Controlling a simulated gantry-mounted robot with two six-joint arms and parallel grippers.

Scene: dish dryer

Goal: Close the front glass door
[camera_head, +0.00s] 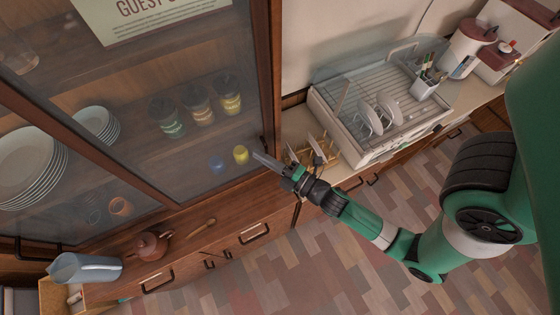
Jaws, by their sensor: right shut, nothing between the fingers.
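The white dish dryer (350,147) stands on the counter at the upper middle, with plates in its rack. Clear glass panels (338,65) show around its upper part, with a raised sheet towards the back; I cannot tell exactly how its front glass door stands. A tall wooden cabinet with glass doors (205,75) fills the left. My right gripper (263,158) is shut and empty, in front of the cabinet's lower right edge and left of the dryer, apart from the dryer. My left gripper is not in view.
A gold wire rack (318,150) stands between my right gripper and the dryer. A brown teapot (150,245), a wooden spoon (202,233) and a blue-grey pitcher (88,268) are on the wooden ledge. A utensil holder (424,88) stands at the dryer's right.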

